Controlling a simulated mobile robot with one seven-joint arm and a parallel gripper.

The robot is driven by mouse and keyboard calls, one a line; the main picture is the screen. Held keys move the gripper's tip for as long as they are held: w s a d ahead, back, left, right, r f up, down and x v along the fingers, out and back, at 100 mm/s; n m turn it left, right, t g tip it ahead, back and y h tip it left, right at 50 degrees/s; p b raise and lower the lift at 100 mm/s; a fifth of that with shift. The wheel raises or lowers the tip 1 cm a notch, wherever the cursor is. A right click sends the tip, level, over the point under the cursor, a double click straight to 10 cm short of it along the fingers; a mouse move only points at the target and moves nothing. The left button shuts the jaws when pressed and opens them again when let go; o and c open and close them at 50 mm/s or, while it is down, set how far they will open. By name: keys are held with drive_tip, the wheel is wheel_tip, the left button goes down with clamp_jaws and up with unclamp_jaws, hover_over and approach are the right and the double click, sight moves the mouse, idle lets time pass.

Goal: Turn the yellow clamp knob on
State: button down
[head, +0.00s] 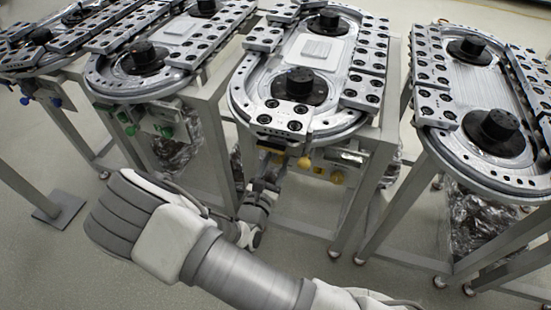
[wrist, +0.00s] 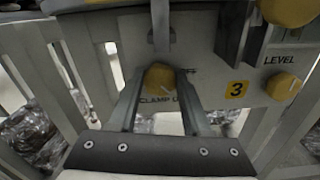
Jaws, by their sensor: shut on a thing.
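The yellow clamp knob (wrist: 160,78) is in the middle of the wrist view, above a partly covered label that starts with "CLAMP". A short pale mark on its face is tilted. My gripper (wrist: 159,90) has one finger on each side of this knob and is shut on it. In the head view my gripper (head: 272,178) reaches the front panel under the middle ring track (head: 240,98). The fingertips and the held knob are hard to make out there.
Another yellow knob (wrist: 283,86) by the label "LEVEL" is right of a yellow "3" plate (wrist: 237,89). A further yellow knob (wrist: 290,10) is at the top right. Table legs (head: 349,215) flank the panel. Neighbouring ring tracks stand left and right (head: 440,120).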

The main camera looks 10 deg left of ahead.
drive_tip(key=m, duration=0.4)
drive_tip(key=shift+w+d+m, duration=0.1)
drive_tip(key=shift+m, duration=0.2)
drive_tip(key=shift+m+b, duration=0.55)
drive_tip(key=shift+m, duration=1.35)
drive_tip(key=shift+c, duration=1.7)
unclamp_jaws()
drive_tip(key=shift+f, duration=0.1)
drive_tip(key=s+a, duration=0.1)
drive_tip(key=s, duration=1.6)
drive_tip(key=shift+s+a+p, duration=0.2)
drive_tip(key=shift+s+p, duration=0.05)
drive_tip(key=shift+p, duration=0.15)
